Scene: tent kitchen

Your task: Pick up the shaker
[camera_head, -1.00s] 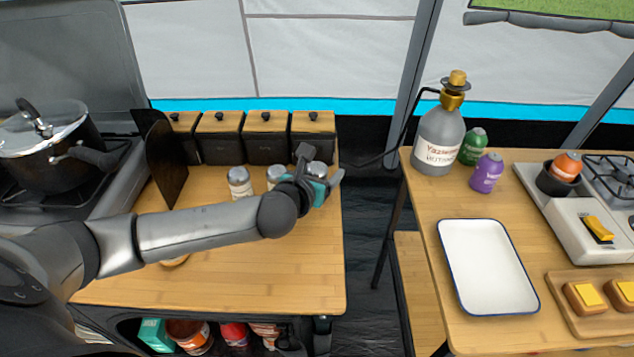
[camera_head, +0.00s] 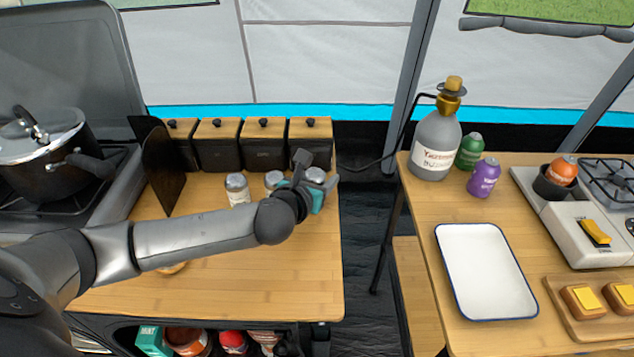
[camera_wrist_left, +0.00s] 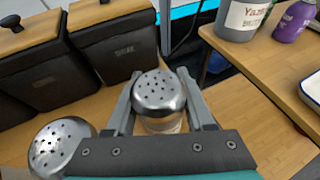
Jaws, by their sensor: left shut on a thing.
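Several shakers with silver perforated lids stand in a row on the left wooden table. In the head view the left one (camera_head: 237,188) and the middle one (camera_head: 273,181) stand left of my left gripper (camera_head: 318,188). The right shaker (camera_head: 315,174) is at my left gripper and partly hidden by it. In the left wrist view this shaker (camera_wrist_left: 159,95) is upright between the two fingers of my left gripper (camera_wrist_left: 160,110), which is shut on it. Another shaker (camera_wrist_left: 60,146) stands to its left, apart from the fingers. My right gripper is not in view.
Black canisters with wooden lids (camera_head: 264,145) stand close behind the shakers. A dark upright board (camera_head: 163,170) and a pot (camera_head: 45,155) are at left. A gap separates this table from the right table, which holds a grey bottle (camera_head: 433,145) and a white tray (camera_head: 485,275).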

